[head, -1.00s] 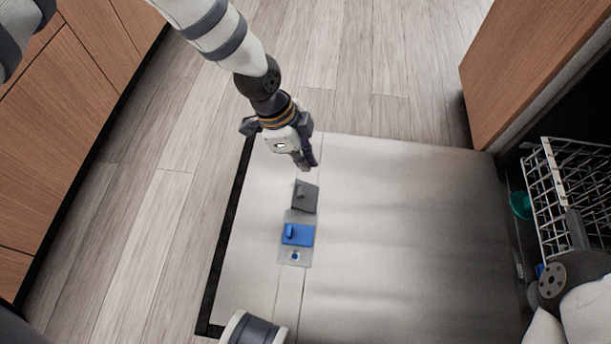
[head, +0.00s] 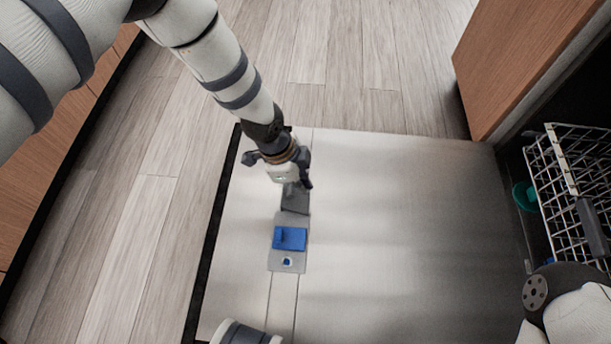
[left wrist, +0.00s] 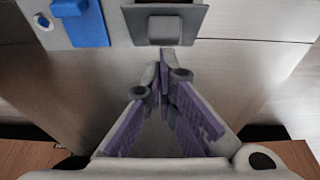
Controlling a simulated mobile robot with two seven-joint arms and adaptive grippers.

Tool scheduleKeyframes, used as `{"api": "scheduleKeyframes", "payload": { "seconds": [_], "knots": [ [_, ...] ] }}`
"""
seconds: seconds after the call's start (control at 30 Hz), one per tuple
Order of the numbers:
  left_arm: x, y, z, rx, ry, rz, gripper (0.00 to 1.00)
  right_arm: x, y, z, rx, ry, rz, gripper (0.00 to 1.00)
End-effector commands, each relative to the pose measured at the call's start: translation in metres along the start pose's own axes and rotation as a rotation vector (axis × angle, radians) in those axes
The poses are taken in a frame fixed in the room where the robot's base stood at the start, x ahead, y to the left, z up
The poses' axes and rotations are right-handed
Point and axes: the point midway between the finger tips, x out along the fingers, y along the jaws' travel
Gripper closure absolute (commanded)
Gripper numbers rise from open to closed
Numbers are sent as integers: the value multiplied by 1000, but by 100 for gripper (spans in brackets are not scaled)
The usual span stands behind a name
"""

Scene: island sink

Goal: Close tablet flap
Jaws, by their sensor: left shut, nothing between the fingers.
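The detergent dispenser (head: 275,262) is set in the metal inner face of the lowered dishwasher door (head: 400,220). It has a blue part (head: 289,239), and a dark grey flap (head: 296,201) lies on its far side, away from the blue part. In the left wrist view the grey flap (left wrist: 164,28) is at the top centre and the blue part (left wrist: 88,28) at the upper left. My left gripper (head: 289,186) is shut and empty at the flap's far edge, partly covering it in the head view. Its fingertips (left wrist: 165,62) are close to the edge; contact cannot be told.
A white wire rack (head: 565,190) with a teal item (head: 524,197) stands inside the dishwasher at the right. A wooden cabinet panel (head: 520,60) is at the upper right. The door surface right of the dispenser is clear.

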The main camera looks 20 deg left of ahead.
Motion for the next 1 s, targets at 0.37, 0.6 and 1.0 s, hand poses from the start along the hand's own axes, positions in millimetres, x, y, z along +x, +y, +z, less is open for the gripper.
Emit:
{"api": "scheduleKeyframes", "payload": {
  "seconds": [0.37, 0.6, 1.0],
  "knots": [
    [1, 0, 2, 0, 0, -1, 100, 0, 0, 0, 0, -2, 0, 0],
    [1, 0, 7, -2, 0, -1, 100, 0, 0, 1, 1, -1, 0, 0],
    [1, 0, 13, 0, 0, -1, 100, 0, 0, 0, 1, 1, 0, 0]
  ]
}}
